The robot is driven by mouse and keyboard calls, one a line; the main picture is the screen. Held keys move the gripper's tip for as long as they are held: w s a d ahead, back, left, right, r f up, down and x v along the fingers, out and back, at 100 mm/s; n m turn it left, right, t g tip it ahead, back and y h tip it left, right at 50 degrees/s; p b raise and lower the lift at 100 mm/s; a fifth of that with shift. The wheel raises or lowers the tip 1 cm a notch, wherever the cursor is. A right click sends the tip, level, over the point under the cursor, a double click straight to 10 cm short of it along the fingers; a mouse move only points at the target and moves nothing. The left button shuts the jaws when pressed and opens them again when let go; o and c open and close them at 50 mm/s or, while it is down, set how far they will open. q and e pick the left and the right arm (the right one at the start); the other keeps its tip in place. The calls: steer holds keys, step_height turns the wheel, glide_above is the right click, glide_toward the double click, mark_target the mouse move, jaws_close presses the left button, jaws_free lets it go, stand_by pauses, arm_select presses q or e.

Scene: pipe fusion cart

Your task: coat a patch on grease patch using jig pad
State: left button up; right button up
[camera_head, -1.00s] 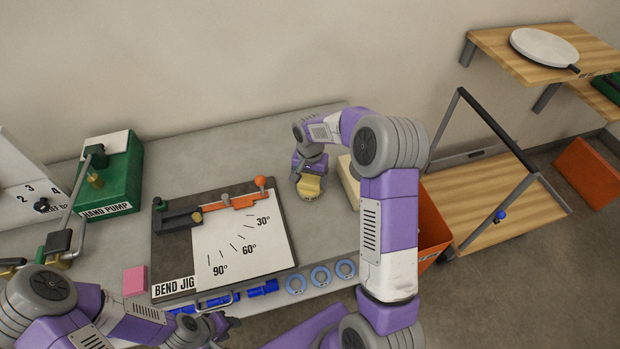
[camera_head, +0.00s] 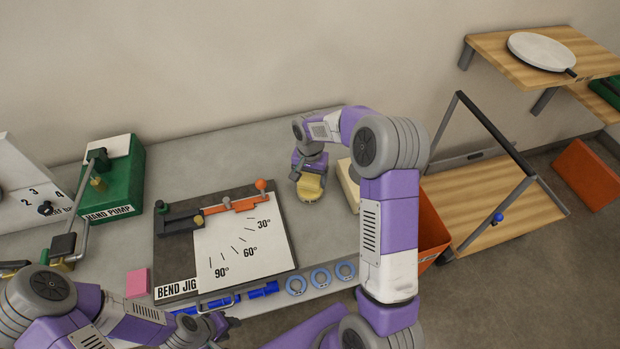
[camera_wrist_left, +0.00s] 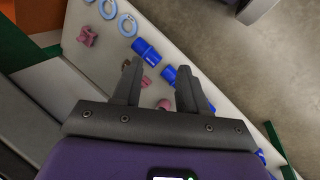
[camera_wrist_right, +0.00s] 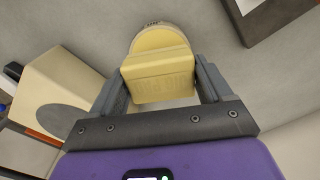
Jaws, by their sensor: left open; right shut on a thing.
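My left gripper (camera_wrist_left: 160,85) is open and empty near the bench's front edge, above small blue parts.
The bend jig board (camera_head: 242,245) lies left of the right gripper. A green hand pump (camera_head: 118,180) stands further left. Blue rings (camera_head: 320,278) and a pink block (camera_head: 137,283) lie along the front. An orange bin (camera_head: 433,232) is right of the bench.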

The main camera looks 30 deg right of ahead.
mark_target(310, 177)
steer(key=shift+r+p, duration=1.4)
steer(key=shift+r, duration=0.9)
